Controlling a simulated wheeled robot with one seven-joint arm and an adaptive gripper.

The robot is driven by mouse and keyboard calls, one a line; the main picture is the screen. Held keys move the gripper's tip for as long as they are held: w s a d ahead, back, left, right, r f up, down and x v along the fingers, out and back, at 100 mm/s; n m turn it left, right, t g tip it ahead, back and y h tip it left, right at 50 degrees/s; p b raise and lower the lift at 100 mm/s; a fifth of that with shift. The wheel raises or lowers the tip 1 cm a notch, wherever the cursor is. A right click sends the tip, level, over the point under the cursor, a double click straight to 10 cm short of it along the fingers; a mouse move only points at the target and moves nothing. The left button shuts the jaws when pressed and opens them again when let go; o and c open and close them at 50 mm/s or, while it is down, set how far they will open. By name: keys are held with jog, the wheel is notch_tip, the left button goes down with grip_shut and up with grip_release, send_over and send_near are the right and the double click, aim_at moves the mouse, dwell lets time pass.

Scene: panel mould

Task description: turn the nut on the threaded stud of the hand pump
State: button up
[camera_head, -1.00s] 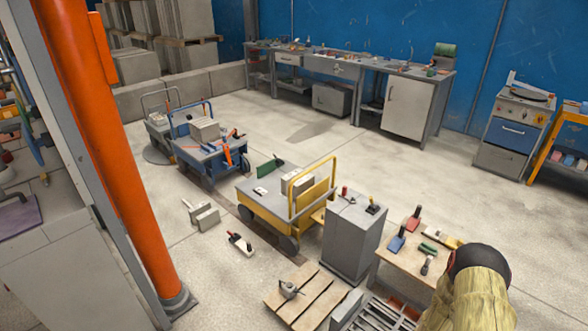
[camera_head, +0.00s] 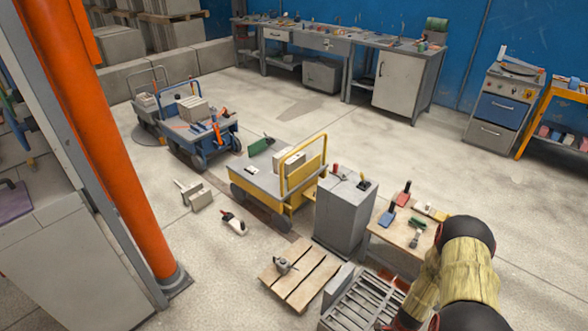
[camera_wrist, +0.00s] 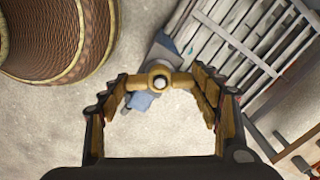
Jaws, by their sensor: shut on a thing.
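In the wrist view my gripper (camera_wrist: 162,92) has its two padded fingers on either side of a brass-yellow winged nut (camera_wrist: 142,81). The jaws are shut on this nut, with its wings reaching towards the left and right fingers. The pale round end of a threaded stud (camera_wrist: 160,83) shows at the nut's centre. Grey and bluish parts of the hand pump (camera_wrist: 166,50) show behind and below it, and the rest is hidden. In the head view my arm comes in at the lower right, and neither the gripper nor the nut can be made out.
A slatted metal grate (camera_head: 365,303) lies beside a wooden pallet (camera_head: 302,276); the grate also shows in the wrist view (camera_wrist: 235,42). A brown patterned rounded body (camera_wrist: 60,35) fills the wrist view's upper left. A grey cabinet (camera_head: 342,218) and tool table (camera_head: 398,238) stand close by.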

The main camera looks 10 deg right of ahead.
jog(key=o, duration=1.2)
jog(key=shift+o, duration=0.7)
notch_tip(320, 180, up, 12)
jog(key=shift+c, duration=0.4)
